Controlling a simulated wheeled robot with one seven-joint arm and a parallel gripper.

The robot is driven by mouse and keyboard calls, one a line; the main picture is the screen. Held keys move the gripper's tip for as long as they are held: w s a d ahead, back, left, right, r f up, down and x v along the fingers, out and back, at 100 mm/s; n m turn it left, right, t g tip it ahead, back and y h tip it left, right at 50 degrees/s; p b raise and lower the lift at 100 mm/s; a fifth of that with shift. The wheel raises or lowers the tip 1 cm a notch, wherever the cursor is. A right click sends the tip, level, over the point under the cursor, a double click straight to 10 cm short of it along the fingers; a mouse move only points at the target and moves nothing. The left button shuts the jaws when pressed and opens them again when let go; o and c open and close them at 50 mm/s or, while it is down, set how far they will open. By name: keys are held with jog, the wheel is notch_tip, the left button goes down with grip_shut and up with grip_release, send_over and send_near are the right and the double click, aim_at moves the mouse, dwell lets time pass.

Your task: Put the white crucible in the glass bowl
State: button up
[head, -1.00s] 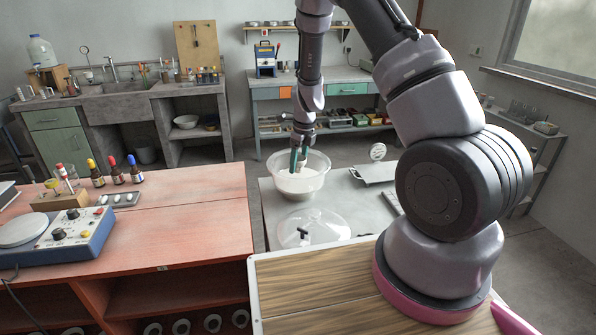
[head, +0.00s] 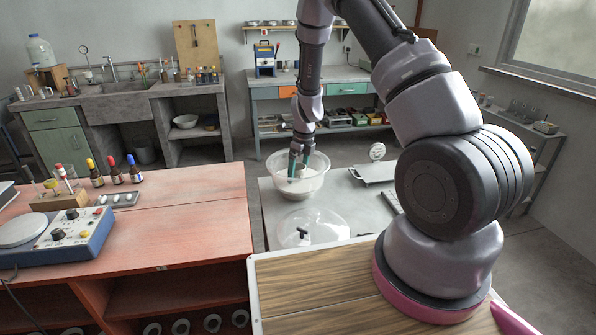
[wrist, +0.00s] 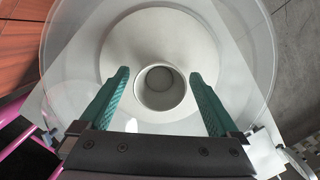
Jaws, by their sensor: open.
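The white crucible (wrist: 160,87) sits inside the glass bowl (wrist: 252,60), near the middle of its floor in the wrist view. My gripper (wrist: 160,80) is open, with one green finger on each side of the crucible and a visible gap to both. In the head view the glass bowl (head: 316,184) stands on the grey bench, and my gripper (head: 299,168) points down into it. The crucible (head: 299,172) shows only as a small pale shape between the fingers there.
A clear glass lid (head: 325,228) with a dark knob lies on the grey bench (head: 372,207) in front of the bowl. A balance (head: 375,170) stands to the right. The red bench (head: 200,210) at left holds dropper bottles (head: 116,172) and a blue stirrer (head: 65,238).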

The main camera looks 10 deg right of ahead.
notch_tip(320, 180, up, 12)
jog(key=s+d+r, duration=0.1)
notch_tip(320, 180, up, 8)
jog(key=n+y, duration=0.1)
jog(key=n, duration=0.2)
send_over(303, 171)
jog(key=s, duration=0.2)
jog(key=s+d+r+n+t, duration=0.2)
jog(key=s+r+n, duration=0.45)
jog(key=r, duration=0.55)
jog(key=s+d+r+n+t, duration=0.1)
jog(key=s+r+n+t, duration=0.1)
jog(key=s+r+n, duration=0.3)
jog(key=s+d+r+n+t, duration=0.1)
jog(key=s+r+n, duration=0.4)
jog(key=s, duration=0.9)
jog(key=n, duration=0.3)
jog(key=shift+d+t, duration=0.3)
jog(key=shift+t, duration=0.1)
